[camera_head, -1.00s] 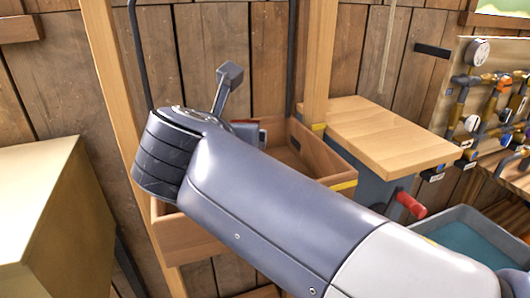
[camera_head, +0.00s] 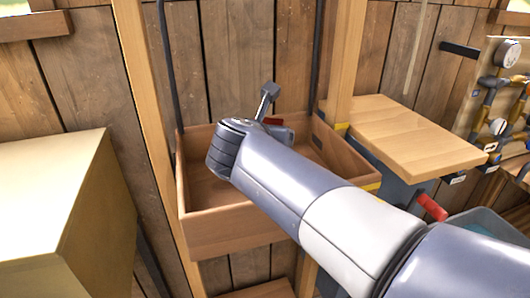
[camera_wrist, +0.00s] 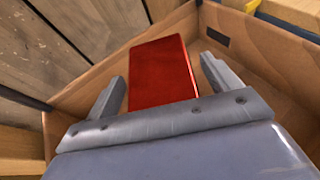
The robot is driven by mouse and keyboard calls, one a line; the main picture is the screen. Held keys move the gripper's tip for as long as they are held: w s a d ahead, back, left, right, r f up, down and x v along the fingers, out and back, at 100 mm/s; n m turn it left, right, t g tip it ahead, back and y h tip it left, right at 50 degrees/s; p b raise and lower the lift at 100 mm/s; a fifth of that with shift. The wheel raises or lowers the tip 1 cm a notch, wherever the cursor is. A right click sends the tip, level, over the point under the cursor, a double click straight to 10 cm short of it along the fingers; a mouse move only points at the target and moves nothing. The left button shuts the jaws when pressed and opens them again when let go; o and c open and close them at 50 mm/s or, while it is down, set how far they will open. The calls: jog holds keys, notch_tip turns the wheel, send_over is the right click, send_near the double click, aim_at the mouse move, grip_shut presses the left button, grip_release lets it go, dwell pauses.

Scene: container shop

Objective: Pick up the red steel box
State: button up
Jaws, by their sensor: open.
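The red steel box (camera_wrist: 160,85) is a flat-faced red block inside an open wooden bin (camera_wrist: 262,50). In the wrist view my gripper (camera_wrist: 162,70) is open, with one finger on each side of the box and gaps showing beside it. The near end of the box is hidden behind the gripper's body. In the head view my arm reaches over the same wooden bin (camera_head: 235,232). There only a small red patch, probably the box (camera_head: 273,121), shows past my wrist.
The bin's walls stand close around my gripper. A wooden post (camera_head: 150,130) rises at its left and a wood-topped stand (camera_head: 415,135) is at its right. A pale golden block (camera_head: 50,200) fills the left. A blue tray (camera_head: 485,222) and pipe board (camera_head: 495,95) are at right.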

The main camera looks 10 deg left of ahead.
jog(key=shift+w+f, duration=0.1)
jog(key=shift+w, duration=0.2)
jog(key=shift+c, duration=0.4)
grip_shut()
dwell(0.4)
